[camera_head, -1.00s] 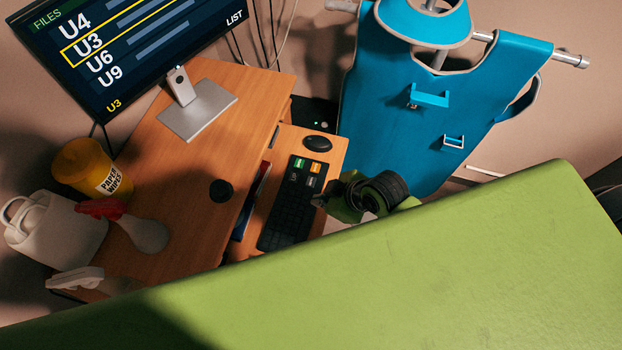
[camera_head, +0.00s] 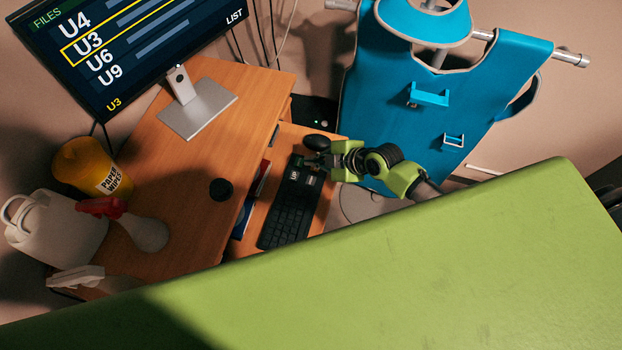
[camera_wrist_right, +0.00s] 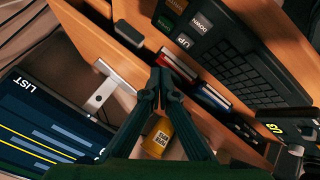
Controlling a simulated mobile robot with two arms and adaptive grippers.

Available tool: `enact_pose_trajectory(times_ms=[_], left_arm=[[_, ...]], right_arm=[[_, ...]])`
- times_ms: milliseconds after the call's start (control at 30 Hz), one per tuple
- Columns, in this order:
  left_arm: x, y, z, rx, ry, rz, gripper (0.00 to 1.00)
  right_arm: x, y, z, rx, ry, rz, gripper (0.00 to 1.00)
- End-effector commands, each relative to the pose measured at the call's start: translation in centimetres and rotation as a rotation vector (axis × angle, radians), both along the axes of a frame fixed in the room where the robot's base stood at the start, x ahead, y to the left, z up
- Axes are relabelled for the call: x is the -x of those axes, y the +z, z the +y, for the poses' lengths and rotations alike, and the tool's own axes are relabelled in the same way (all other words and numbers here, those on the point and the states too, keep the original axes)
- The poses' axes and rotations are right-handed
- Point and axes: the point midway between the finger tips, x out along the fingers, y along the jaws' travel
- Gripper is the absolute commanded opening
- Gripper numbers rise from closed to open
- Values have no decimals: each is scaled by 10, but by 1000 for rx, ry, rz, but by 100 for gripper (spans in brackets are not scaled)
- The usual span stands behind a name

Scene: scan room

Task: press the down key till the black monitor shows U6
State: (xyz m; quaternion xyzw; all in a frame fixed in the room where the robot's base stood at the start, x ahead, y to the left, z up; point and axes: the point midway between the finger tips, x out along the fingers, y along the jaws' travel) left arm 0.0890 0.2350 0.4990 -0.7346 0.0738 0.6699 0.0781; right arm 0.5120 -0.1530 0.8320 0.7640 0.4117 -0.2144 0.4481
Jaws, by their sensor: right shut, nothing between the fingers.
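The black monitor (camera_head: 125,40) at the upper left lists U4, U3, U6 and U9. A yellow frame surrounds U3, and a yellow U3 shows at the bottom. The black keyboard (camera_head: 284,222) lies on the lower desk shelf. Its down key (camera_wrist_right: 203,21) and up key (camera_wrist_right: 183,41) show in the right wrist view. My left gripper is not in view.
A black mouse (camera_head: 317,142) sits beside the gripper. The desk (camera_head: 200,170) carries a yellow wipes tub (camera_head: 85,165), a spray bottle (camera_head: 140,231) and a white container (camera_head: 55,232). A blue apron (camera_head: 400,110) hangs behind my arm. A green surface (camera_head: 400,265) fills the foreground.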

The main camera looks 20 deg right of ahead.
Motion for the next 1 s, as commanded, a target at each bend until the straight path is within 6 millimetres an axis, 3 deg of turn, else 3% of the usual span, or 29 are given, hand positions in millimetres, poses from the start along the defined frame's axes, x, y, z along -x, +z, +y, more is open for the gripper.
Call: enact_pose_trajectory(times_ms=[267, 800, 1000], left_arm=[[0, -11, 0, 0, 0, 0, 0], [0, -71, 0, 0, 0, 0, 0], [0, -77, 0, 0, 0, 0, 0]], right_arm=[[0, -13, 0, -2, -2, 1, 0], [0, -83, 0, 0, 0, 0, 0], [0, -89, 0, -1, 0, 0, 0]])
